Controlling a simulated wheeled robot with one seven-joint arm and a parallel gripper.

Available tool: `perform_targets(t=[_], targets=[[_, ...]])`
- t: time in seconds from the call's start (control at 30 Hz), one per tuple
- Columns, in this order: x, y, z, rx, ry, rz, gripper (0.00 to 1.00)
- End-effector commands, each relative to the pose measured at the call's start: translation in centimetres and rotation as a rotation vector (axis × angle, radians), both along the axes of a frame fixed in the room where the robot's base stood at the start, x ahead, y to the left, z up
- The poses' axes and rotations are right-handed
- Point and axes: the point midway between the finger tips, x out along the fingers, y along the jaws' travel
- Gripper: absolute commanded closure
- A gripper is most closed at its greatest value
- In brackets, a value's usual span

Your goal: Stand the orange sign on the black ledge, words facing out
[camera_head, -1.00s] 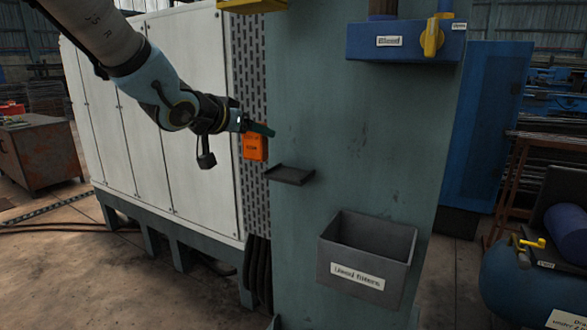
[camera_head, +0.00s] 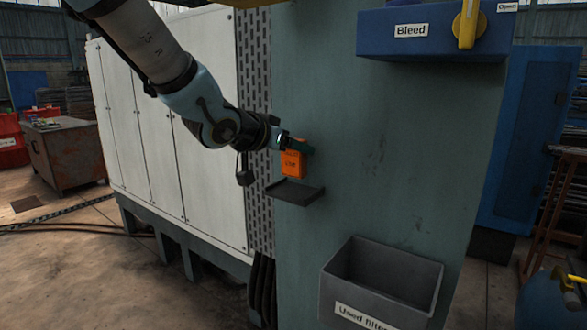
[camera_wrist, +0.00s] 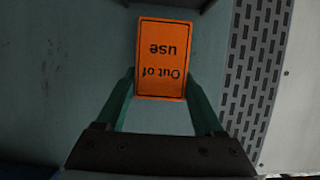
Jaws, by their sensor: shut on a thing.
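The orange sign (camera_head: 293,163) with dark words is held upright by my gripper (camera_head: 295,147) in the head view. In the wrist view the sign (camera_wrist: 163,62) reads "Out of use", upside down in that picture, with its words towards the camera. The green fingers of my gripper (camera_wrist: 160,88) are shut on its two side edges near one end. The black ledge (camera_head: 295,192) juts from the grey-green panel just below the sign. A small gap seems to show between the sign's lower edge and the ledge; I cannot tell how far the sign is from the panel.
A grey "Used filters" bin (camera_head: 381,283) hangs lower right on the panel (camera_head: 380,160). A blue "Bleed" box (camera_head: 430,34) with a yellow handle is at upper right. A white cabinet (camera_head: 190,150) and perforated strip stand left. The panel around the ledge is clear.

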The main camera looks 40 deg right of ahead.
Motion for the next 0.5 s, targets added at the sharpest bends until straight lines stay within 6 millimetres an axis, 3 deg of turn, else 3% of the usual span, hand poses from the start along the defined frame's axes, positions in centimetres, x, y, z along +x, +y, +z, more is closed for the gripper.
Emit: perform_targets(t=[0.2,0.5], targets=[[-0.1,0.0,-3.1,0.002,0.002,-0.001,0.90],[0.0,0.0,-3.5,0.000,-0.001,0.000,0.90]])
